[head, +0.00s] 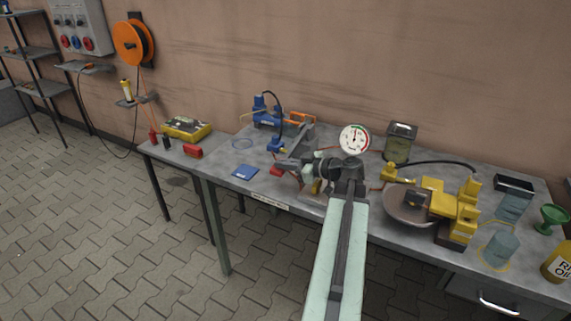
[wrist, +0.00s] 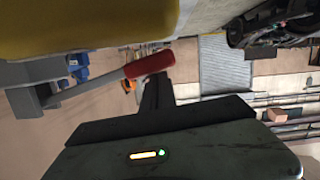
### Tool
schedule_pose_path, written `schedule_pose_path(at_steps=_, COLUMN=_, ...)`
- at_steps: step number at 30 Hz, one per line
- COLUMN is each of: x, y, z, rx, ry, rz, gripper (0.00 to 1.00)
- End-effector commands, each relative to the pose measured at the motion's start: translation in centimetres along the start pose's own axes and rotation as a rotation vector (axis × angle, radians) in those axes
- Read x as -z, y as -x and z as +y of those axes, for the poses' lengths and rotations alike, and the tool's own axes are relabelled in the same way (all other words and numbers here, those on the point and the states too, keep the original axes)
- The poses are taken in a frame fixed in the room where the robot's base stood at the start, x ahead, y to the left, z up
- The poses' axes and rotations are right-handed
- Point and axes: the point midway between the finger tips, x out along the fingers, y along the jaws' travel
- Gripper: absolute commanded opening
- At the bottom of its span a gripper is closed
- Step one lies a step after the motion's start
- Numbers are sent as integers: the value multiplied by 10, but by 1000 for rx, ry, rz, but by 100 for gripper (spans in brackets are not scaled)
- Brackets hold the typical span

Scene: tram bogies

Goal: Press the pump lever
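The pump lever shows in the wrist view as a grey bar with a red grip (wrist: 150,62), slanting up to the right from a grey bracket (wrist: 32,90). In the head view a red grip (head: 277,171) shows at the left of my gripper (head: 287,164), over the workbench. In the wrist view my gripper's dark fingers (wrist: 157,92) stand together as one narrow bar, with their tips close to the red grip. I cannot tell whether they touch it. My arm hides much of the pump in the head view. A round white gauge (head: 354,139) stands just behind my arm.
Floor at left is clear.

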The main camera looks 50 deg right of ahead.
Motion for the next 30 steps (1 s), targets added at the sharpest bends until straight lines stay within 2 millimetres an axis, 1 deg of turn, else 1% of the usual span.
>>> schedule_pose_path(at_steps=1, x=-2, y=1, z=1, rx=-1, ry=0, rz=-2, gripper=0)
schedule_pose_path(at_steps=11, x=0, y=4, z=3, rx=-7, ry=-2, rz=-3, gripper=0)
schedule_pose_path(at_steps=14, x=10, y=6, z=2, rx=-6, ry=-2, rz=-2, gripper=0)
schedule_pose_path(at_steps=17, x=30, y=10, z=0, rx=-3, ry=-1, rz=-2, gripper=0)
schedule_pose_path(at_steps=19, x=48, y=13, z=-3, rx=-1, ry=-1, rz=-2, gripper=0)
schedule_pose_path(at_steps=20, x=52, y=15, z=-4, rx=-1, ry=-1, rz=-2, gripper=0)
schedule_pose_path(at_steps=21, x=42, y=28, z=-3, rx=-8, ry=-2, rz=-3, gripper=0)
schedule_pose_path(at_steps=27, x=40, y=77, z=-4, rx=-9, ry=-3, rz=-3, gripper=0)
schedule_pose_path(at_steps=30, x=39, y=94, z=-4, rx=-8, ry=-3, rz=-2, gripper=0)
